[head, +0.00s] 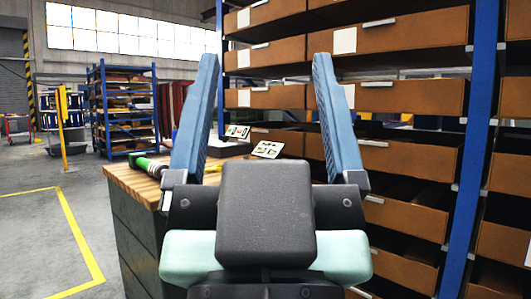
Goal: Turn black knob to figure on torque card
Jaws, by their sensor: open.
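My gripper (265,58) fills the middle of the head view, its two long blue fingers pointing up and spread wide, with nothing between them. Two small printed cards, one at the back (237,131) and one nearer and to the right (268,149), show between the fingers. Their print is too small to read, so I cannot tell which is the torque card. I cannot make out a black knob for certain. My gripper hides part of the bench.
A blue-framed shelf rack (485,130) with brown bins (405,90) stands close on the right. A dark box (225,149) sits on the bench. Another rack (125,105) and a yellow post (68,125) stand farther back. The floor (35,235) on the left is clear.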

